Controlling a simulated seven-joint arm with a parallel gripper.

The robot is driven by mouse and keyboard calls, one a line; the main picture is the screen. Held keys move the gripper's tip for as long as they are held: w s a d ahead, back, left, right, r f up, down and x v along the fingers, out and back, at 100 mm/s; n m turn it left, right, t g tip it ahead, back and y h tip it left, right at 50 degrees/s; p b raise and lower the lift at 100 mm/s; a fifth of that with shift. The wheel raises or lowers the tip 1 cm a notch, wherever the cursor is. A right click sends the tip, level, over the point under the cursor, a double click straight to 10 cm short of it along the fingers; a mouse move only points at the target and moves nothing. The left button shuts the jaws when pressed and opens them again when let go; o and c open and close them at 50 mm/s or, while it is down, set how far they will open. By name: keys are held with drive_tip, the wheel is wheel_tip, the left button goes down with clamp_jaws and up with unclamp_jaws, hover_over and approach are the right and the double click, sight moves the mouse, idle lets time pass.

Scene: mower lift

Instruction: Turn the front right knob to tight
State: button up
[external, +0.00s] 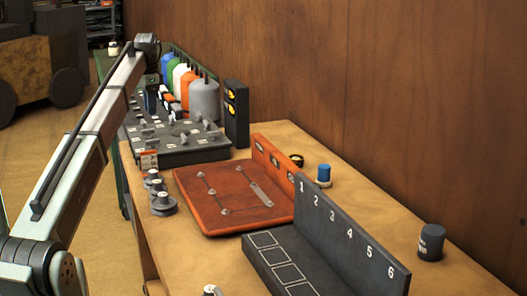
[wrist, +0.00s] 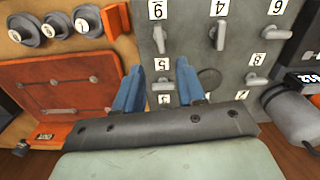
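A dark grey panel (external: 180,158) carries several lever-shaped knobs with white number labels. In the wrist view, the panel (wrist: 187,15) has one knob (wrist: 158,38) ahead of the left fingertip, another knob (wrist: 217,37) to its right and a third knob (wrist: 254,80) farther right. The labels look upside down there. Which one is the front right knob, I cannot tell. My gripper (wrist: 160,64) has two blue fingers, apart and open, with nothing visibly held between them. It hangs over the panel; contact with a knob is not clear.
An orange-red board (external: 225,190) lies beside the panel, with several round knobs (external: 163,203) at the table's left edge. Several coloured bottles (external: 204,98) and a dark box with yellow lights (external: 236,112) stand behind. A numbered black rack (external: 350,245) is nearer the front.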

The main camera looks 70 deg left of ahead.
drive_tip(key=shift+r, duration=1.55)
